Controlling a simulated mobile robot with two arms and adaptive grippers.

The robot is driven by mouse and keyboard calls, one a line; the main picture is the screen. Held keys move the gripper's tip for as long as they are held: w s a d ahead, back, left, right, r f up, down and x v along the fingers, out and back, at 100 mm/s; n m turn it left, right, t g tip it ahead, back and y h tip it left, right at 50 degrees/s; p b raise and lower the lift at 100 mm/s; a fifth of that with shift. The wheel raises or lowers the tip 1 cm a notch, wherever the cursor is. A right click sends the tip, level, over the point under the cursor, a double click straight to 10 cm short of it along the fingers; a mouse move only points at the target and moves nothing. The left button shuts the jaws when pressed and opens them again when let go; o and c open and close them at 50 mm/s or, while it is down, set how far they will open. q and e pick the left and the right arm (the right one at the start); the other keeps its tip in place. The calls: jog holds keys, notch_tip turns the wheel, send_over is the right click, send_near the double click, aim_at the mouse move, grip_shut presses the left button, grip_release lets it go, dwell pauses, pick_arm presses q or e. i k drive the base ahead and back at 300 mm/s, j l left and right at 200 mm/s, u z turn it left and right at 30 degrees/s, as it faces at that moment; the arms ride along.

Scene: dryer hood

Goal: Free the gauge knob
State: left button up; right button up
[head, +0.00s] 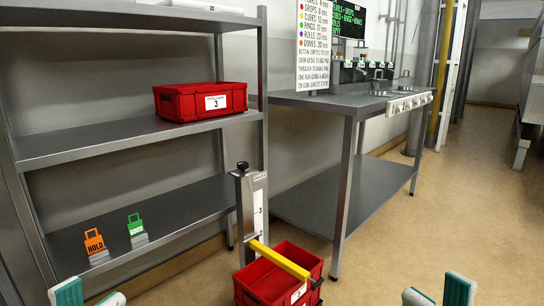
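A grey upright gauge post (244,215) with a white scale strip stands in front of the shelf. A small black knob (242,167) sits at its top. A yellow bar (280,260) runs from the post across a red crate (262,281). I cannot tell whether the knob is tight or loose. My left gripper (91,298) is at the bottom left edge, with its teal-tipped fingers apart and nothing seen between them. My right gripper (437,295) is at the bottom right edge, also with fingers apart and empty. Both are well away from the knob.
A metal shelf (150,135) on the left holds a red crate (200,101) marked 3, an orange HOLD tag (94,242) and a green GOOD tag (136,225). A metal workbench (345,103) stands behind right. The floor (430,225) at right is clear.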

aim_at(243, 165)
jog(key=i+l, duration=0.1)
jog(key=i, duration=0.7)
jog(key=i+l, duration=0.1)
jog(key=i, duration=0.65)
